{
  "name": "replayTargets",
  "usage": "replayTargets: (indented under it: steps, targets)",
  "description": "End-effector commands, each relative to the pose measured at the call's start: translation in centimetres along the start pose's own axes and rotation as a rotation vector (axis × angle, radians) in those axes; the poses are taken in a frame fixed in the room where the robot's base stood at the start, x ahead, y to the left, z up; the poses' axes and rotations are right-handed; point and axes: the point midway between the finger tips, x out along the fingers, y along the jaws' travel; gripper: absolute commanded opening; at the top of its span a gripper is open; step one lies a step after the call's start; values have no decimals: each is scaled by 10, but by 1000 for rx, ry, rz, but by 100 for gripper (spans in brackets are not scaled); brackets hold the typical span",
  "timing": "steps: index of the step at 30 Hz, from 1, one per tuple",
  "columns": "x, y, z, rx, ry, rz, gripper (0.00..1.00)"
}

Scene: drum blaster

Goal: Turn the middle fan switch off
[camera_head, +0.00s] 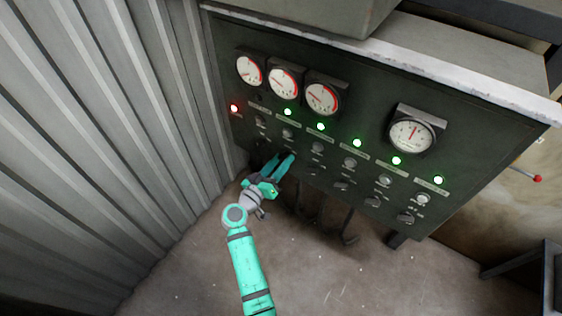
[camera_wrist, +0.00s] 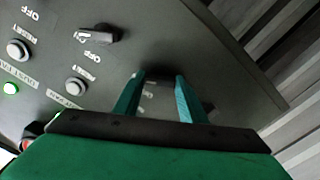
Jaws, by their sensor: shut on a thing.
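The dark control panel (camera_head: 225,60) carries a row of round buttons with rotary switches below them. My gripper (camera_head: 281,158) is at the panel's lower left, with its teal fingers at the lower switch row. In the wrist view my gripper (camera_wrist: 160,85) has its fingers on either side of a small dark switch knob (camera_wrist: 158,74), shut on it. The fingers hide much of that knob, and its label cannot be read. A neighbouring free switch (camera_wrist: 98,34) shows with an OFF label beside it. I cannot tell from the labels which switch is the middle fan's.
A red lamp (camera_head: 234,108) glows at the far left of the lamp row; several green lamps, such as this green lamp (camera_head: 321,126), glow to its right. Dial gauges (camera_head: 283,82) sit above. A corrugated wall (camera_head: 110,130) stands close on the left. Open floor lies below.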

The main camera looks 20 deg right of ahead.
Motion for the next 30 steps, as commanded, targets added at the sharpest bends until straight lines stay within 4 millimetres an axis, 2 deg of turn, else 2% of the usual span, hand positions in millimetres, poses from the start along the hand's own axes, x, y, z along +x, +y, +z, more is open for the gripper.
replayTargets:
  steps: [11,30]
  targets:
    - [0,0,0,-169,0,-1,15]
    - [0,-1,0,-754,0,-1,15]
